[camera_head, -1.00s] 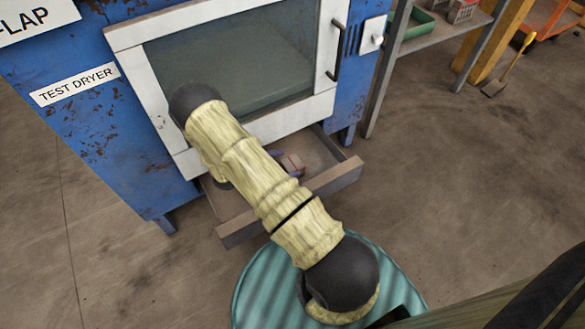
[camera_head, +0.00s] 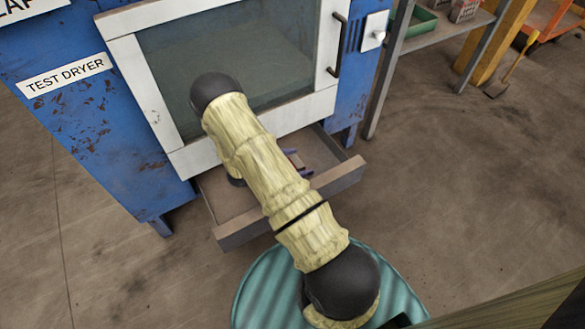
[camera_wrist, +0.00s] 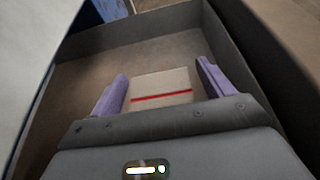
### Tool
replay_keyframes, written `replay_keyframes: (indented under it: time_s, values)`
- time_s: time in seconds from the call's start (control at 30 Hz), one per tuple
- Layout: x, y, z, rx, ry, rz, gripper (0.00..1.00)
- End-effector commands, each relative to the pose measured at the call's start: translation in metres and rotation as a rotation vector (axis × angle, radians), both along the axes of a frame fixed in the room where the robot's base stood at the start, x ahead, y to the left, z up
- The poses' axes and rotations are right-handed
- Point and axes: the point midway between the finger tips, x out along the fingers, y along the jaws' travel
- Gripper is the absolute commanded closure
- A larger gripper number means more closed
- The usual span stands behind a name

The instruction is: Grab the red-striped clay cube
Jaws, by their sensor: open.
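The clay cube (camera_wrist: 160,88), pale with a red stripe across it, lies in the open drawer (camera_wrist: 80,72) in the wrist view. My gripper (camera_wrist: 164,82) is open, with one purple finger on each side of the cube. A gap shows between the right finger and the cube; the left finger is nearer to it. The cube's near side is hidden behind the gripper body. In the head view my arm covers most of the cube, and a purple finger (camera_head: 294,160) shows in the drawer.
The drawer's walls (camera_head: 290,207) stand close around my gripper. The blue test dryer (camera_head: 100,125) with its white-framed window is above the drawer. A shelf rack (camera_head: 440,40) stands at the right.

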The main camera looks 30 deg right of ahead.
Motion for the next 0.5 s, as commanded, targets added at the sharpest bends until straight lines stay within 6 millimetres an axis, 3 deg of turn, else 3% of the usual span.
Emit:
replay_keyframes:
  time_s: [0.07, 0.3, 0.5]
  values:
    - [0.0, 0.0, -0.0001, 0.0, 0.0, 0.0, 0.24]
    - [0.0, 0.0001, -0.0002, 0.0, 0.0, 0.0, 0.68]
    - [0.0001, 0.0001, 0.0001, 0.0, 0.0, 0.0, 0.68]
